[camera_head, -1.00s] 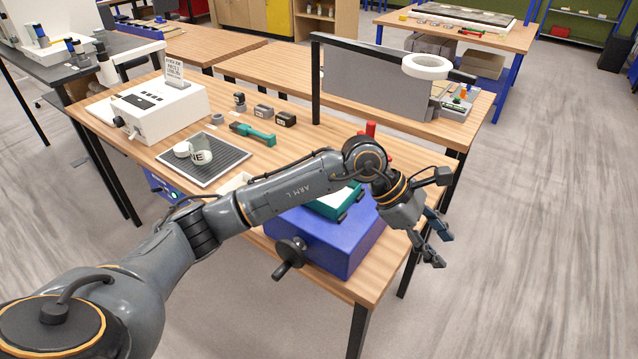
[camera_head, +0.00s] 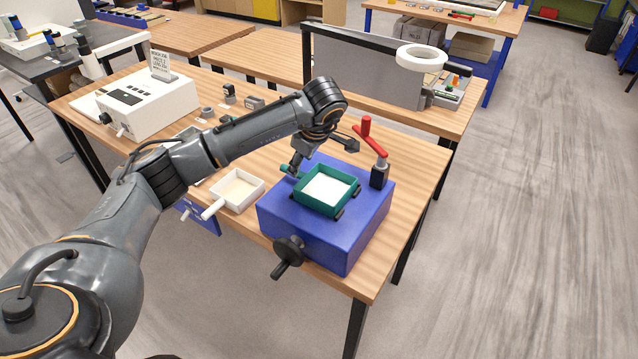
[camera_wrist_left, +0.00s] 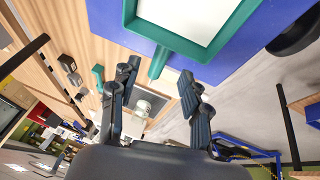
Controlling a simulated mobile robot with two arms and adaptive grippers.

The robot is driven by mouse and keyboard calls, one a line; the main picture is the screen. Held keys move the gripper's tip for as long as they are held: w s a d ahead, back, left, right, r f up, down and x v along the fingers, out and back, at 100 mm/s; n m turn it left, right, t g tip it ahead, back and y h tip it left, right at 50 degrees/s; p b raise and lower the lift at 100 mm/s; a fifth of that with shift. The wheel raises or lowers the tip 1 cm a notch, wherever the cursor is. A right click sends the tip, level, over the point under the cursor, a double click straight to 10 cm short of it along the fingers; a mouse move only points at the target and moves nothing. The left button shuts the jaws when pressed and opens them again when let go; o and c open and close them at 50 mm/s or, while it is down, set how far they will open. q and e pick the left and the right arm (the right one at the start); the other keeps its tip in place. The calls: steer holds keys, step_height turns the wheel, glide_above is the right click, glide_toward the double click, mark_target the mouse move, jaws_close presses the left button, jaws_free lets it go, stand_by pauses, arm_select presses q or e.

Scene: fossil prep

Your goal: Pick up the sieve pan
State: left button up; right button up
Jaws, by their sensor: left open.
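The sieve pan, taken to be the green square pan with a white floor (camera_head: 326,191), sits on top of the blue box (camera_head: 345,236). In the left wrist view its green rim (camera_wrist_left: 205,50) fills the top, and its short green handle (camera_wrist_left: 158,62) points toward my gripper. My left gripper (camera_head: 293,168) is at the pan's handle side, partly hidden by my wrist in the head view. In the wrist view the gripper (camera_wrist_left: 160,75) is open, with the handle showing between its fingertips. I cannot tell whether either finger touches it. My right gripper is out of view.
A red lever clamp (camera_head: 371,140) stands at the box's back right corner, and a black crank (camera_head: 288,256) sticks out in front. A white handled pan (camera_head: 238,188) lies left of the box. A white device (camera_head: 150,105) stands farther left. The table's right end is clear.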

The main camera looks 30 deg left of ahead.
mark_target(313, 183)
arm_select(q)
steer(key=shift+a+f+p, duration=0.15)
steer(key=shift+f+p, duration=0.25)
steer(key=p+x, duration=0.2)
steer(key=x, duration=0.2)
steer(key=shift+w+a+f, duration=0.1)
steer(key=shift+f, duration=0.25)
jaws_close()
